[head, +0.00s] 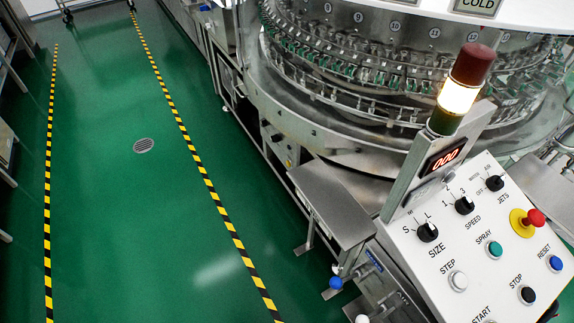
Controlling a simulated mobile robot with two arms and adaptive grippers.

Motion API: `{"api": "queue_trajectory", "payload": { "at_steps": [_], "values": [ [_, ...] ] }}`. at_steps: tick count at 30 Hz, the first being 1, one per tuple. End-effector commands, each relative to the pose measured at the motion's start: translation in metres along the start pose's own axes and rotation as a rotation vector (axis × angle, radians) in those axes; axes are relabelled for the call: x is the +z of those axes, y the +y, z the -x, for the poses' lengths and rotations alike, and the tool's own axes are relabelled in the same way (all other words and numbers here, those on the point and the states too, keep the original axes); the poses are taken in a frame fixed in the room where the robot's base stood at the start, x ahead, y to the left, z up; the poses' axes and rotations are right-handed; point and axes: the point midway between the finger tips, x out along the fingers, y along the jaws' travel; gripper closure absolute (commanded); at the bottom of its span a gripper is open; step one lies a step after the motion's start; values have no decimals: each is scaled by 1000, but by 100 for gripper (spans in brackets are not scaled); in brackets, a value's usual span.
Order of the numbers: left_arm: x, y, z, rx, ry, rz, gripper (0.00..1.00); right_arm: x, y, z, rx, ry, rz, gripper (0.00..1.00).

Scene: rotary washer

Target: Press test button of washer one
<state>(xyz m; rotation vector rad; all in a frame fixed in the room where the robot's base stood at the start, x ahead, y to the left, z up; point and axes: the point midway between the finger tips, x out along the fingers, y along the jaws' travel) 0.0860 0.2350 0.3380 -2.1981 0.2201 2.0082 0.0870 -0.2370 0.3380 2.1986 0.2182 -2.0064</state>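The washer's white control panel (477,244) is tilted at the lower right of the head view, cut off by the bottom and right edges. It has a white STEP button (458,281), a teal SPRAY button (494,250), a black STOP button (526,295) and a blue RESET button (555,263). A START label (474,315) shows at the bottom edge. I see no button labelled test. SIZE (428,232), SPEED (464,205) and JETS (494,183) knobs sit along the upper part. Neither of my grippers is in view.
A red emergency knob (535,217) on a yellow base stands out from the panel. The round washer (380,80) fills the upper right. Green floor (110,200) at left is clear.

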Motion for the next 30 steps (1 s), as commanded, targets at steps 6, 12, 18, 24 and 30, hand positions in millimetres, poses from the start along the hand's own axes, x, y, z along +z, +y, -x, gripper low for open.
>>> {"api": "queue_trajectory", "payload": {
  "at_steps": [6,12,18,24,30],
  "values": [
    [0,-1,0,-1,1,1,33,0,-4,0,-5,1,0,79],
    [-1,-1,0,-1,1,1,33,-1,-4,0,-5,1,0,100],
    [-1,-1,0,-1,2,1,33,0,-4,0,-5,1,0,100],
    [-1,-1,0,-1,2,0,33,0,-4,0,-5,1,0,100],
    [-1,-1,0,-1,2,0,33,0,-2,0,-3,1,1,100]
  ]
}}
